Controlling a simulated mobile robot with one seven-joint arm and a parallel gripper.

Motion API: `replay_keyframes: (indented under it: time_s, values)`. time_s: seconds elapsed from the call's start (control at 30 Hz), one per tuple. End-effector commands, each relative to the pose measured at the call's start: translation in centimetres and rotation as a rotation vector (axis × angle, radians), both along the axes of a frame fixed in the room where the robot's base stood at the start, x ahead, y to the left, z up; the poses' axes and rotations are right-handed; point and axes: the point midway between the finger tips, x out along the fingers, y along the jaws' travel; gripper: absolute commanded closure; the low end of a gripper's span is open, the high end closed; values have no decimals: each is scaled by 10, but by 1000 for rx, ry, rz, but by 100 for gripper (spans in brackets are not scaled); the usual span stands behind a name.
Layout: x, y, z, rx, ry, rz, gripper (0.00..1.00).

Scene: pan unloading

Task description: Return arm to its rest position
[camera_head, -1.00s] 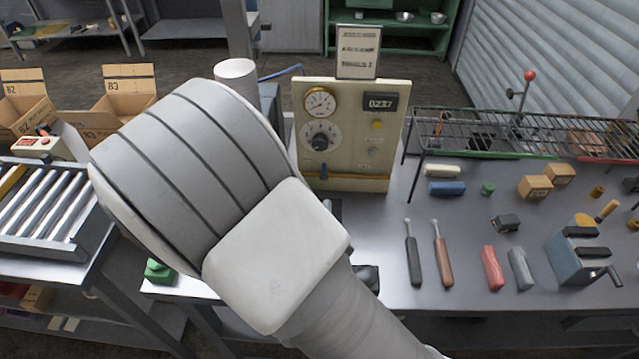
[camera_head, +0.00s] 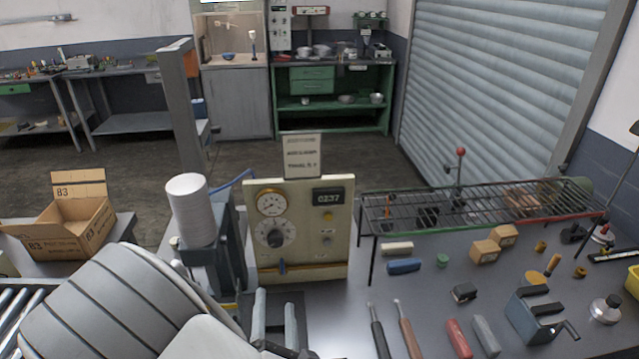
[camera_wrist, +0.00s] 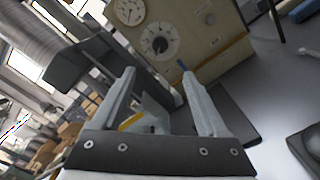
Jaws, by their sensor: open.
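My gripper (camera_wrist: 158,82) shows in the wrist view with its two pale fingers wide apart. No object is clamped between them. A small grey shape with a yellow strip (camera_wrist: 132,121) shows in the gap, and I cannot tell what it is. In the head view the finger pair (camera_head: 275,300) stands in front of the cream gauge panel (camera_head: 299,253), over a dark pad. My white, ribbed arm fills the lower left and hides part of the bench there. The panel also shows close beyond the fingers in the wrist view (camera_wrist: 185,52).
A dark machine with a white cylinder (camera_head: 188,197) stands left of the panel. A wire rack (camera_head: 440,199) stands on the right of the bench. Screwdrivers (camera_head: 405,330), blocks and a blue vise (camera_head: 528,318) lie below it. A cardboard box (camera_head: 65,232) sits at left.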

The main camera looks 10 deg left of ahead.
Motion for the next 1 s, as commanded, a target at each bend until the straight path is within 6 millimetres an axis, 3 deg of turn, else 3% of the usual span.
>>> replay_keyframes:
  time_s: [0.17,0.47,0.77,1.0]
  values:
    - [15,-6,1,129,106,-46,24]
    - [58,-26,13,688,527,-218,24]
    - [71,-55,61,1183,848,-383,24]
    - [57,-99,111,1483,1014,-546,24]
